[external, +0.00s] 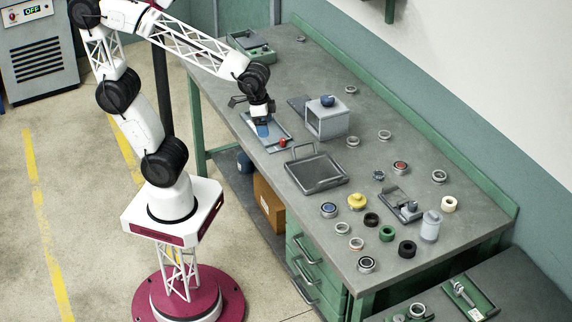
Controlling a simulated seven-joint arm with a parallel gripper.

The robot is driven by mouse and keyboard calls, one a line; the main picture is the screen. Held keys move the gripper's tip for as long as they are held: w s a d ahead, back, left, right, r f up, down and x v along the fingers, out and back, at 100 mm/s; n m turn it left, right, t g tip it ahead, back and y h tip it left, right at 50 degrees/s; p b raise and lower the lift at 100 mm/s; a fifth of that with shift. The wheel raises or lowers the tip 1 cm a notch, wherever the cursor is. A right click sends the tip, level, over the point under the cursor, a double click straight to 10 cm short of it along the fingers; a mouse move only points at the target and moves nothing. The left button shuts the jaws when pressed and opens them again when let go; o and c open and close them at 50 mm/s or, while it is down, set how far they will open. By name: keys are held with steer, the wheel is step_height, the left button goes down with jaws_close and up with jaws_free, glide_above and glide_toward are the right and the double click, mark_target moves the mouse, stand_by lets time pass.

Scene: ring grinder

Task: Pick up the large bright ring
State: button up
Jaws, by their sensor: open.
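Several bright metal rings lie flat on the grey workbench (330,110). One larger-looking ring (439,176) is at the right side of the bench, and another ring (366,264) is near the front edge. A smaller bright ring (384,134) lies farther back. I cannot tell for sure which is the large bright one.
A grey box (328,121), a dark handled tray (318,173), a grey fixture (400,205), a grey cylinder (431,226) and several coloured rings crowd the bench.

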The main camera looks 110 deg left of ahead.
steer(key=w+a+f+n, duration=0.1)
steer(key=w+a+n, duration=0.1)
steer(key=w+a, duration=0.5)
steer(key=n+g, duration=0.2)
steer(key=n, duration=0.6)
glide_toward(354, 139)
steer(key=d, duration=0.2)
steer(key=shift+w+a+f, duration=0.1)
steer(key=shift+w+f, duration=0.1)
steer(key=shift+f, duration=0.2)
steer(key=shift+f, duration=0.1)
steer(key=shift+f, duration=1.2)
steer(key=shift+f, duration=0.1)
steer(key=shift+s+f, duration=0.1)
steer(key=shift+f, duration=2.35)
